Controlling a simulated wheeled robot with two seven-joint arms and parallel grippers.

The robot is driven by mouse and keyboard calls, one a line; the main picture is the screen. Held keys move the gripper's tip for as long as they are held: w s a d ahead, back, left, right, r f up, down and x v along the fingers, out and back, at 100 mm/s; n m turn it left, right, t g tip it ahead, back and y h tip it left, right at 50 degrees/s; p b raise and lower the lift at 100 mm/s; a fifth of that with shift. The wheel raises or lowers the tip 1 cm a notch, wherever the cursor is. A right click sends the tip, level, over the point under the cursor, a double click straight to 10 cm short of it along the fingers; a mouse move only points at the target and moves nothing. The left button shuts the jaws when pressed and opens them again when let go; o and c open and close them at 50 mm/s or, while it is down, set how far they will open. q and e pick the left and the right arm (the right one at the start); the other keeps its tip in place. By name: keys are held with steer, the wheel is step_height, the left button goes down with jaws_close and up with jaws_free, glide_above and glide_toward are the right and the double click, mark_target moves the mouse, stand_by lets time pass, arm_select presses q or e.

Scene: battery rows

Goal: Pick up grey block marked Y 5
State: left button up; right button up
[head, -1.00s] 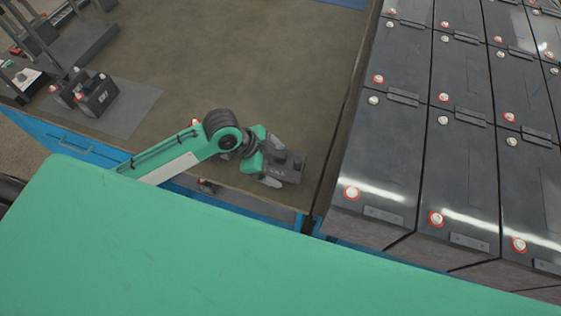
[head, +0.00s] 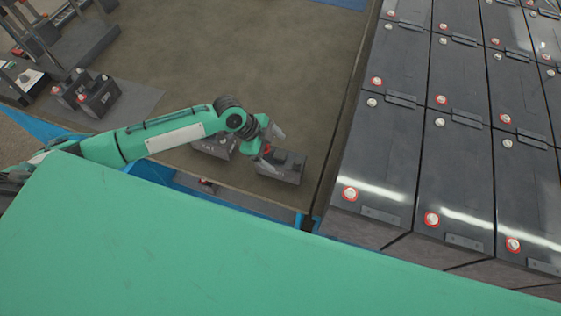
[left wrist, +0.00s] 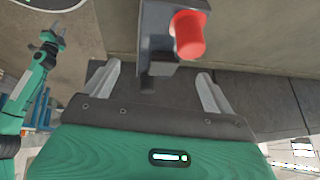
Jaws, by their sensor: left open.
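A grey block (head: 280,169) with dark raised parts on top sits near the front right corner of the brown table; I cannot read its mark now. A second grey block (head: 214,146) stands to its left, partly hidden by my left arm. My left gripper (head: 268,146) is open at the left and upper side of the first block. In the left wrist view the open fingers (left wrist: 163,90) point at a grey block (left wrist: 154,28) with a red cap, with nothing clamped between them. A green arm at that view's left edge seems mine; its right gripper (left wrist: 52,35) is too small to judge.
Rows of large dark batteries (head: 388,150) stand right of the brown table (head: 290,60), past a narrow gap. Smaller dark blocks (head: 98,95) sit on a grey mat at the left. The table's middle is clear.

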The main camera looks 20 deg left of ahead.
mark_target(280, 154)
arm_select(q)
steer(key=p+x, duration=0.2)
steer(key=x, duration=0.3)
steer(key=shift+s, duration=0.1)
steer(key=shift+d+f, duration=0.15)
steer(key=shift+f, duration=0.2)
steer(key=shift+c, duration=0.2)
steer(key=c, duration=1.8)
steer(key=shift+r, duration=0.15)
jaws_close()
